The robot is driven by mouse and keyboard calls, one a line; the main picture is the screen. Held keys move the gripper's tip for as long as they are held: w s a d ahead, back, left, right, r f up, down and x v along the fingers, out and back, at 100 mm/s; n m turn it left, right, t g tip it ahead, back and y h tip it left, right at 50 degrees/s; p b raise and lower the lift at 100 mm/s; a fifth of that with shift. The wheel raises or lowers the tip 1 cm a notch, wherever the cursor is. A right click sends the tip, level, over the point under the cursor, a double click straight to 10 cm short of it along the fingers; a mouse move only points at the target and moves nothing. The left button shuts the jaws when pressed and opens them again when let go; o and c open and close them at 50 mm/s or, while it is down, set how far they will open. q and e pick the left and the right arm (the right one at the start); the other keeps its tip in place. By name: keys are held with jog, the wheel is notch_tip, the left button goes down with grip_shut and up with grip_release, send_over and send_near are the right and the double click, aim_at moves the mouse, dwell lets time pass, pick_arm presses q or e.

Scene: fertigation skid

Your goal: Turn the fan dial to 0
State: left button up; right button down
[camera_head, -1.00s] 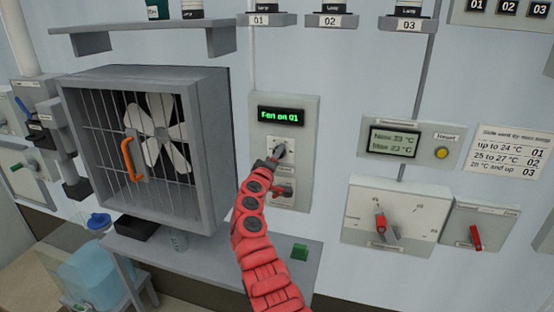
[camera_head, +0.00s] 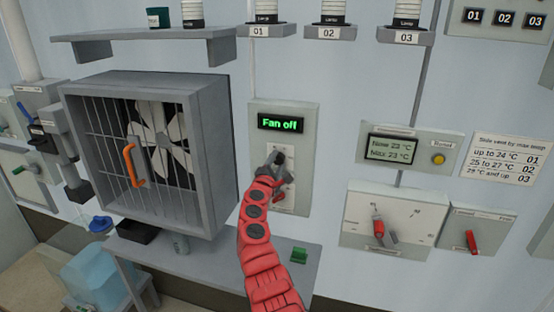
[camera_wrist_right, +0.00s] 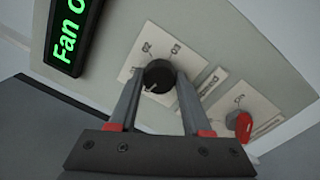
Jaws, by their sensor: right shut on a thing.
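The fan dial (camera_wrist_right: 158,77) is a round black knob on a pale plate with small number marks. In the right wrist view both fingers of my right gripper (camera_wrist_right: 157,90) are closed on its sides. In the head view the gripper (camera_head: 277,160) is at the dial (camera_head: 279,157), partly hiding it. The fan (camera_head: 160,140) sits in a grey caged box to the left. My left gripper is not in view.
A red switch (camera_wrist_right: 243,126) is just below the dial on the same panel (camera_head: 305,150). A grey shelf (camera_head: 225,260) with a green block (camera_head: 299,255) lies below. To the right are a temperature display (camera_head: 391,147) and red-handled switches (camera_head: 378,228).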

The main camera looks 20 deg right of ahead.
jog(key=shift+n+p, duration=0.45)
jog(key=shift+n, duration=0.65)
jog(key=shift+c, duration=1.7)
grip_release()
jog(key=shift+s+a, duration=0.1)
